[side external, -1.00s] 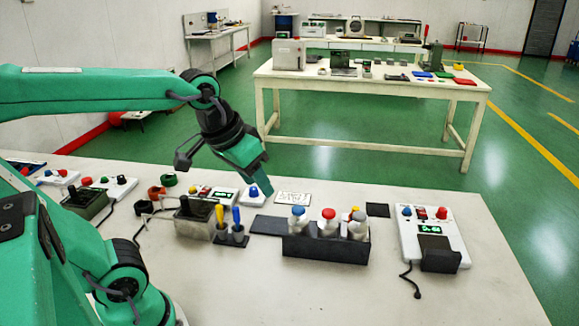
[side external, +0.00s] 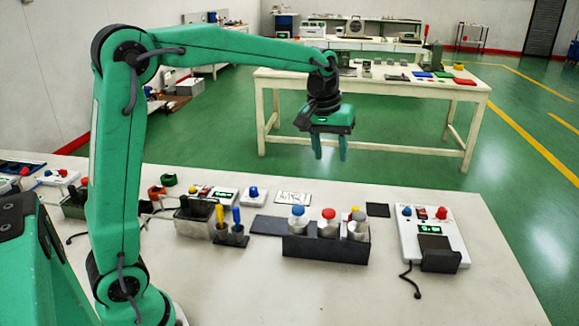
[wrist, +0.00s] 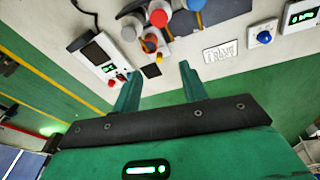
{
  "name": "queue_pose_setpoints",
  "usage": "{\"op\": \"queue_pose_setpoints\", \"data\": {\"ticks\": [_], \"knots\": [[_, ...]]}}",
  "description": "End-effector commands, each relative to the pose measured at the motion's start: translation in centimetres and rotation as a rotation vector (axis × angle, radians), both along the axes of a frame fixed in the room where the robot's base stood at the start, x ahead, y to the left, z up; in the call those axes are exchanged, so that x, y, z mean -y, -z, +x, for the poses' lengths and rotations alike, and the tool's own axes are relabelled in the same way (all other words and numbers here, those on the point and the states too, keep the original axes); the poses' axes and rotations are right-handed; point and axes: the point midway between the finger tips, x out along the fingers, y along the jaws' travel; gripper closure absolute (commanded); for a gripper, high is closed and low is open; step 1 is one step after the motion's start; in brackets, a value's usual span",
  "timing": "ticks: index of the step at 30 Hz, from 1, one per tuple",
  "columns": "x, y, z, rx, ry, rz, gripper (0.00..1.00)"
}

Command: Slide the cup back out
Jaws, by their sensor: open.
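My gripper (side external: 330,146) is open and empty, fingers pointing down, raised high above the far edge of the worktable in the side view. Its two fingers are apart in the wrist view (wrist: 158,80) with nothing between them. A silver cup-like piece (side external: 358,232) stands at the right end of a black rack (side external: 325,253), which partly hides it. Beside it in the rack are a red-capped bottle (side external: 328,222) and a blue-capped bottle (side external: 298,219). I cannot tell for certain which piece is the cup. The fingers touch none of these.
A white device with a green display (side external: 431,233) and a black holder (side external: 440,258) stands to the right, with a cable in front. Yellow and blue tools in a stand (side external: 229,235) and several control boxes are to the left. The table's front right area is clear.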

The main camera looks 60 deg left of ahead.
Motion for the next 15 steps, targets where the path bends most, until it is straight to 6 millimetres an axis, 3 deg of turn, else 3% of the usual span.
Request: {"op": "queue_pose_setpoints", "data": {"ticks": [15], "knots": [[-1.7, 7.5, 9.3, -0.114, -0.230, -0.040, 0.57]]}}
